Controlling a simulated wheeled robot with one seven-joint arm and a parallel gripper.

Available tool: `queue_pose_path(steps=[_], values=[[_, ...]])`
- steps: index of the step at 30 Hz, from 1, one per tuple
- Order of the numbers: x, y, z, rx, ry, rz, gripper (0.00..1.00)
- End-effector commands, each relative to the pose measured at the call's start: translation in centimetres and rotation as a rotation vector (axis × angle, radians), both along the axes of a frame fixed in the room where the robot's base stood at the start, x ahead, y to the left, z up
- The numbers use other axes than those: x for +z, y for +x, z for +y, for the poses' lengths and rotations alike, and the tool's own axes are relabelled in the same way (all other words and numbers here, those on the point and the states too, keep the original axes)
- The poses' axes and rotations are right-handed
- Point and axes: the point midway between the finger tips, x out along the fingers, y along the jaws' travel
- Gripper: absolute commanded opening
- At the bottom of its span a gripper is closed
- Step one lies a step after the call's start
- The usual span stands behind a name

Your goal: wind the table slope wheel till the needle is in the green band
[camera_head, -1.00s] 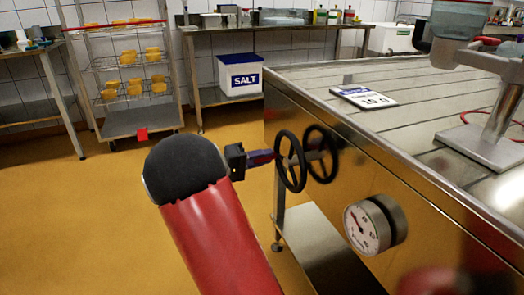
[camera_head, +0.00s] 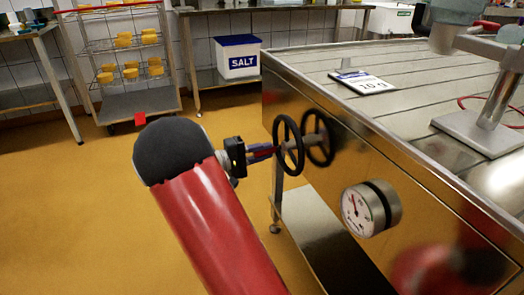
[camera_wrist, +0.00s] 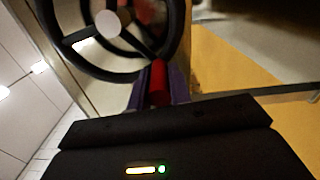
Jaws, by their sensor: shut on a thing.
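The black spoked slope wheel (camera_head: 277,131) stands out from the steel side of the table (camera_head: 420,200). My gripper (camera_head: 268,151) is at the wheel's near left side, a little below hub height. In the wrist view the wheel (camera_wrist: 91,69) fills the top left, and my fingers (camera_wrist: 158,92) are shut on its red handle (camera_wrist: 158,78). The round white gauge (camera_head: 356,211) sits on the same panel, right of and below the wheel. Its needle points roughly up, slightly left.
The table top holds a blue-and-white sign (camera_head: 362,83) and a metal stand (camera_head: 486,125). A salt bin (camera_head: 238,58) and a wire rack with yellow cheeses (camera_head: 130,70) stand behind. The yellow floor (camera_head: 80,220) at left is clear.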

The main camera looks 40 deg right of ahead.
Motion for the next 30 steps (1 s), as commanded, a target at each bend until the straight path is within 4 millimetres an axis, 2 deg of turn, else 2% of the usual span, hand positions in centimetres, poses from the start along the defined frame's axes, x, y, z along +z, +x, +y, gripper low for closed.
queue_pose_path(steps=[5,6,11,20,23,30], values=[[-0.1,0.0,0.0,0.001,0.001,-0.001,0.00],[-0.1,0.0,0.0,0.001,0.001,-0.001,0.23],[-0.1,0.0,0.0,0.001,0.001,-0.001,0.41],[0.0,0.1,0.3,0.001,0.000,-0.002,0.41],[-0.1,0.4,1.3,0.003,-0.001,-0.002,0.41],[-0.1,1.4,5.4,0.004,0.000,-0.002,0.41]])
